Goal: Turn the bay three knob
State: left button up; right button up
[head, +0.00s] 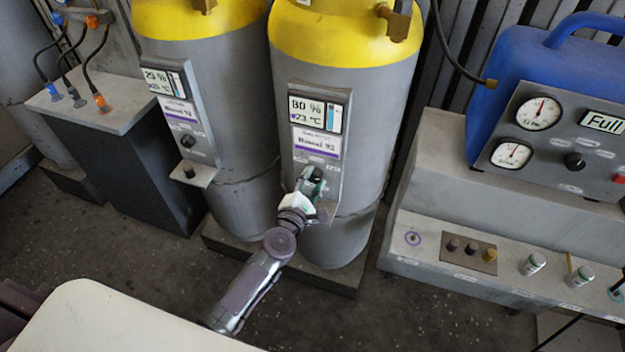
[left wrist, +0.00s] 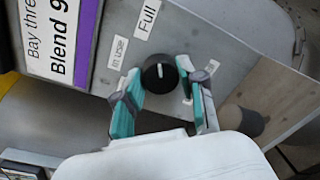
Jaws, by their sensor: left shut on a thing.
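The bay three knob (left wrist: 160,76) is round and black with a white mark, which points roughly up in the left wrist view. It sits on a grey panel (left wrist: 200,38) beside a label (left wrist: 62,35) reading "Bay thre…" and "Blend 9…". A small "Full" tag (left wrist: 147,18) is above the knob. My left gripper (left wrist: 158,74) has its teal fingers on either side of the knob, shut on it. In the head view my left gripper (head: 312,180) is at the lower panel of the right-hand yellow-topped cylinder (head: 372,110) and hides the knob. My right gripper is not in view.
Another yellow-topped cylinder (head: 232,60) with a similar panel stands to the left. A grey block with hoses (head: 125,110) is further left. A blue unit with gauges (head: 520,65) and a bench (head: 510,225) with small knobs and jars stand on the right.

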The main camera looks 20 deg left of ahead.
pick_arm(q)
jog(key=o, duration=1.1)
jog(key=shift+o, duration=0.2)
jog(key=s, duration=1.2)
jog(key=shift+a+r, duration=0.3)
jog(key=shift+a, duration=0.05)
jog(key=s+f+m+g+h, duration=0.1)
jog(key=s+f+m+g, duration=0.5)
jog(key=f, duration=0.7)
jog(key=s+f+m+g, duration=0.1)
jog(key=s+f+m, duration=0.3)
jog(key=f+m, duration=0.65)
jog(key=s+a+f+m+g, duration=0.2)
jog(key=s+f+m+g, duration=0.1)
jog(key=s+f, duration=0.4)
jog(key=s+a+f+m+g+y, duration=0.1)
jog(key=s+f+m+g, duration=0.2)
jog(key=s, duration=0.9)
jog(key=s+a+f+m+g+y, duration=0.1)
jog(key=s+f+m, duration=0.4)
jog(key=s+f, duration=0.5)
jog(key=shift+a+f+g, duration=0.35)
jog(key=shift+a+g, duration=0.45)
jog(key=shift+g, duration=0.4)
